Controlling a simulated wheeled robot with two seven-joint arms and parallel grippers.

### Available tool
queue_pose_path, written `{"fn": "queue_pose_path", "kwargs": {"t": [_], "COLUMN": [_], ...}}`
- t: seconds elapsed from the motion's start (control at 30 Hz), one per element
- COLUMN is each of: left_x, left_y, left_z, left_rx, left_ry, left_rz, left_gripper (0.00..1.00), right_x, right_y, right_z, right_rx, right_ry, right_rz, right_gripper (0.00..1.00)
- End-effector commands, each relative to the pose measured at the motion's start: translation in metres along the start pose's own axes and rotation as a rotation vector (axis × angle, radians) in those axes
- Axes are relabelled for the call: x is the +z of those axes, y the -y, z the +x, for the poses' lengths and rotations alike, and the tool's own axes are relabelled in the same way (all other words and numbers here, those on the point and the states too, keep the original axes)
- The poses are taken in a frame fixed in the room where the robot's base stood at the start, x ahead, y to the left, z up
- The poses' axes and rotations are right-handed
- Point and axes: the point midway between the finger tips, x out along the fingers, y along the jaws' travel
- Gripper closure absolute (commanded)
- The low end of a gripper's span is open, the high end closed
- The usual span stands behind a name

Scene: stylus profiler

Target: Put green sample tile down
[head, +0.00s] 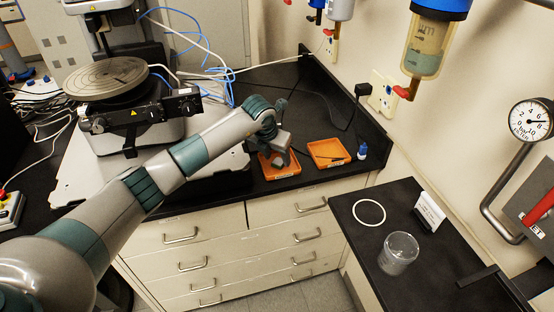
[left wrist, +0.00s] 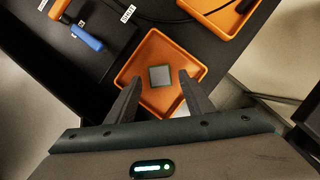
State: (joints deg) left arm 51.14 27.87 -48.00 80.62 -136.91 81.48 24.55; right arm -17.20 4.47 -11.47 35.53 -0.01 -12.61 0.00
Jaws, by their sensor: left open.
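The green sample tile (left wrist: 160,76) shows in the left wrist view as a small square with a grey face and a greenish edge. It appears to lie flat on the floor of an orange tray (left wrist: 152,46). My left gripper (left wrist: 159,80) is open, its two fingers either side of the tile with gaps between. In the head view my left gripper (head: 281,158) is over the left orange tray (head: 268,174) and hides part of it; I cannot make out the tile there. My right gripper is not in view.
A second orange tray (head: 328,151) holds a thin dark item, with a small blue-capped bottle (head: 362,152) beside it. The profiler with its round stage (head: 105,77) stands left. A glass beaker (head: 398,253) and white ring (head: 369,213) are on the right bench.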

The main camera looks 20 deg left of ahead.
Motion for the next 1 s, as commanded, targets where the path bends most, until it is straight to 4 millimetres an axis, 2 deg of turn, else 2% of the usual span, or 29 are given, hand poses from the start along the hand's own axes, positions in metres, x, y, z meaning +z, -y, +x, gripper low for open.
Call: {"fn": "queue_pose_path", "kwargs": {"t": [0.3,0.6,0.8,1.0], "left_x": [-0.001,-0.001,-0.001,-0.001], "left_y": [-0.001,0.000,0.000,0.000], "left_z": [-0.050,-0.095,-0.106,-0.106], "left_rx": [0.002,0.000,0.001,0.001], "left_ry": [0.005,0.003,0.001,0.000], "left_rz": [0.002,0.001,0.000,0.000], "left_gripper": [0.53,0.53,0.53,0.53], "right_x": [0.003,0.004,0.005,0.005], "right_y": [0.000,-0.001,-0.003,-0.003], "right_z": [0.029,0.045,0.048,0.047], "right_rx": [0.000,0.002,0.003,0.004], "right_ry": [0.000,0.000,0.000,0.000], "right_rz": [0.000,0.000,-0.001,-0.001], "right_gripper": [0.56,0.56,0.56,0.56]}}
